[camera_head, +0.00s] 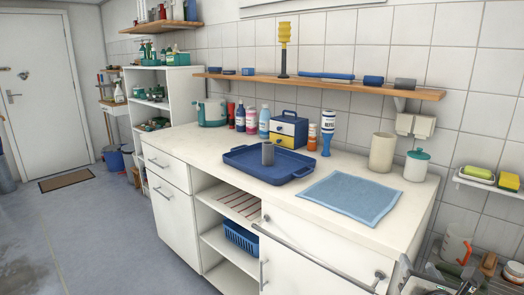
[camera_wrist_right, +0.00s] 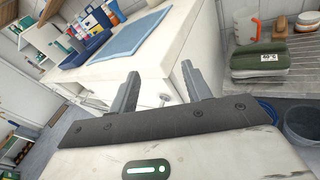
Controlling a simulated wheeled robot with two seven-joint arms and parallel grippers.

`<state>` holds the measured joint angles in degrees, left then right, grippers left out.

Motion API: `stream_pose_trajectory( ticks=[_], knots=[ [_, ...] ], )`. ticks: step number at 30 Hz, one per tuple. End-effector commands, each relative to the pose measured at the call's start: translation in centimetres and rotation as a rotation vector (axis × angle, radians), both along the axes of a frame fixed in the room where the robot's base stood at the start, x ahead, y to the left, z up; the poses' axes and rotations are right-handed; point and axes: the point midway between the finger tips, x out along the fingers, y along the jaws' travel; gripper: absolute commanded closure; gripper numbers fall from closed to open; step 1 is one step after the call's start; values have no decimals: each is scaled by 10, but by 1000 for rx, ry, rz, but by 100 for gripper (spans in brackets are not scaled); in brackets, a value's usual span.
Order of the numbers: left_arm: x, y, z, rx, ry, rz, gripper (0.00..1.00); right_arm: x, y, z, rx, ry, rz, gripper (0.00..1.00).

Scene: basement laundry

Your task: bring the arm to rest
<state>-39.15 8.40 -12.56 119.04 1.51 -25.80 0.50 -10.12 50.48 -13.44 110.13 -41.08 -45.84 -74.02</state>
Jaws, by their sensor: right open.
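My right gripper (camera_wrist_right: 160,84) shows in the right wrist view, its two dark fingers spread apart with nothing between them. It is in front of the white counter's cabinet side, with the fingers pointing towards it; I cannot tell the exact gap. In the head view, dark and metal parts crowd the lower right corner, and I cannot clearly make out the gripper there. My left gripper is in neither view.
The white counter (camera_head: 410,205) holds a blue tray (camera_head: 240,160) with a grey cup (camera_head: 268,153), a blue cloth (camera_head: 352,195), bottles and canisters. A long rail (camera_head: 310,257) crosses its front.

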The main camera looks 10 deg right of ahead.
Motion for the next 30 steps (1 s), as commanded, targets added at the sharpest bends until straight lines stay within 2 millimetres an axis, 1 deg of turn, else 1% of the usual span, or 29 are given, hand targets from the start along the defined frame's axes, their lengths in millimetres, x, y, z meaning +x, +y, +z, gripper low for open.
stream_pose_trajectory(
  ticks=[1,4,8,10,11,12,14,15,16,17,18,21,22,24,26,27,30],
  knots=[
    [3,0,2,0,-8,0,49,-5,9,-14,85,8,0,51],
    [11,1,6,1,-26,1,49,-15,26,-38,262,20,-2,51],
    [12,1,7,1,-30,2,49,-34,55,-73,540,40,-28,51],
    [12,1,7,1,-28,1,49,-48,76,-94,729,51,-55,51],
    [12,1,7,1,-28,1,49,-55,87,-103,825,56,-73,51],
    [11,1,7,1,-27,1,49,-66,104,-116,967,63,-105,51],
    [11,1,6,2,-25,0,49,-85,133,-135,1221,71,-176,51],
    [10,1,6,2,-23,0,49,-100,155,-146,1407,73,-239,51],
    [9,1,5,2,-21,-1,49,-111,171,-153,1551,71,-294,51],
    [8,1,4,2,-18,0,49,-121,187,-158,1690,66,-352,51],
    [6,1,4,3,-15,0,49,-133,206,-162,1867,56,-437,51],
    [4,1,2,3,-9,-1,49,-158,245,-165,2246,12,-649,51],
    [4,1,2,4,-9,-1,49,-163,253,-164,2330,-4,-701,51],
    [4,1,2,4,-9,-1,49,-170,265,-162,2473,-33,-799,51],
    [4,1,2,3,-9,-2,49,-173,271,-161,2546,-51,-850,51],
    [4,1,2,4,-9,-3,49,-174,273,-160,2571,-57,-869,51],
    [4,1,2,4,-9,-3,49,-174,273,-160,2571,-57,-869,51]
  ],
)
